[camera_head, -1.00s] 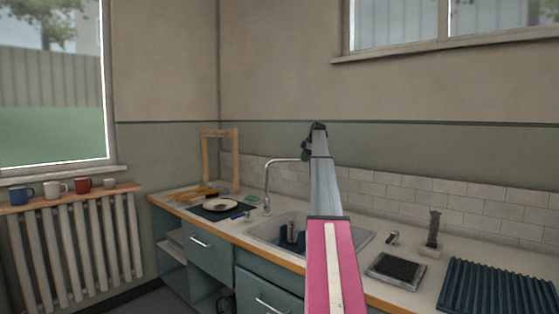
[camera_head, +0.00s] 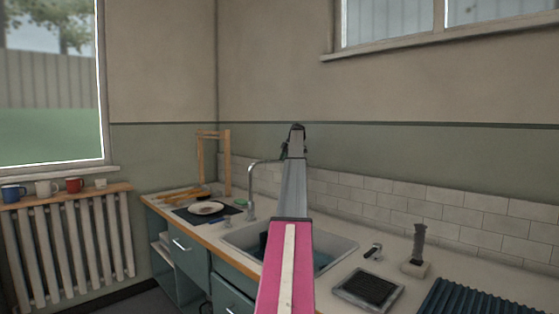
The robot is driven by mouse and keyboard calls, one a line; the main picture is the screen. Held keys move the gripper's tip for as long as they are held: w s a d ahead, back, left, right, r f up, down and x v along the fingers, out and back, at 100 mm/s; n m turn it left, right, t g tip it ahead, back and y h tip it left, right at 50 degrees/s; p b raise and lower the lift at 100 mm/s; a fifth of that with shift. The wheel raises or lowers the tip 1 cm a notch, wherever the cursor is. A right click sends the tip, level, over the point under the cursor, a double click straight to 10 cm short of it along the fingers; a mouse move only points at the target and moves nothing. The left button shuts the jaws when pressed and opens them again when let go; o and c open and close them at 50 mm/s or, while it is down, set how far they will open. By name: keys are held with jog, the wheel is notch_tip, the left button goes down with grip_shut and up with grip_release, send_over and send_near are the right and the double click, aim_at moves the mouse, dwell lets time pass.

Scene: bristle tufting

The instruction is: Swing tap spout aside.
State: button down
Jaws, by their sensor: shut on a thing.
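The grey metal tap (camera_head: 251,190) rises from the counter at the back left of the sink. Its spout arches over to the right, and its far end is hidden at my arm's end. My gripper (camera_head: 285,152) is small and dark, beside the top of my grey and pink arm. It is at the spout's end and shut on it, though the fingers are mostly hidden. The sink (camera_head: 340,250) lies below, partly covered by my arm, with dark blue items (camera_head: 263,245) inside.
Left of the tap are a dark mat with a plate (camera_head: 206,208) and a wooden rack (camera_head: 228,165). Right of the sink are a dark square pad (camera_head: 368,288), an upright brush-like item (camera_head: 418,243) and a ribbed blue mat (camera_head: 485,298). The tiled wall (camera_head: 400,195) stands close behind.

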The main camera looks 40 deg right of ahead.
jog(key=shift+w, duration=0.15)
jog(key=c, duration=1)
grip_release()
jog(key=shift+o, duration=0.2)
jog(key=v, duration=1)
jog(key=shift+d+r, duration=0.15)
jog(key=shift+r, duration=0.2)
